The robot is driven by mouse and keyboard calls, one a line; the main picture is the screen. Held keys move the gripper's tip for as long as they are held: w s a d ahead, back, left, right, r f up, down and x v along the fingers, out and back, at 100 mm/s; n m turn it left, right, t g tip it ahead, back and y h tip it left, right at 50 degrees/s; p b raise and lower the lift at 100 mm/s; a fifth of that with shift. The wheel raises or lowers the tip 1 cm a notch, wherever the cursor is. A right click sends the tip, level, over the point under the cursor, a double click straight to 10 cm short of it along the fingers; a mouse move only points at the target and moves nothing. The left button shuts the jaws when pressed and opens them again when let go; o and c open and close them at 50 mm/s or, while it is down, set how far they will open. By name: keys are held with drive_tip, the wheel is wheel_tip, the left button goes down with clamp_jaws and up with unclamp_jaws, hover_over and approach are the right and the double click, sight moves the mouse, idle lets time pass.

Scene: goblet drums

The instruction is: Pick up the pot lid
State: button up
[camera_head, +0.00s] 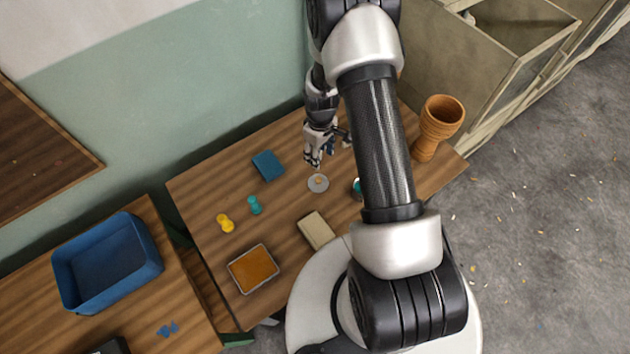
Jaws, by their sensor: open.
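The pot lid (318,184) is a small, round, grey disc with a pale tan knob at its centre. It lies flat on the wooden table (212,190). My gripper (317,163) is open and points down just above and behind the lid. From this view I cannot tell whether the fingertips touch the knob. My arm crosses the right part of the table and hides some of it.
Around the lid are a blue block (267,165), a teal piece (254,205), a yellow piece (225,223), a beige block (316,230) and an orange-filled tray (253,269). A wooden goblet drum (437,126) stands right. A blue bin (107,262) sits on the left table.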

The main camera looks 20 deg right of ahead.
sight(318, 179)
wheel_tip(318, 179, down, 15)
drive_tip(key=b, duration=0.3)
drive_tip(key=shift+a+b, duration=0.1)
drive_tip(key=shift+b, duration=0.25)
clamp_jaws()
idle(0.4)
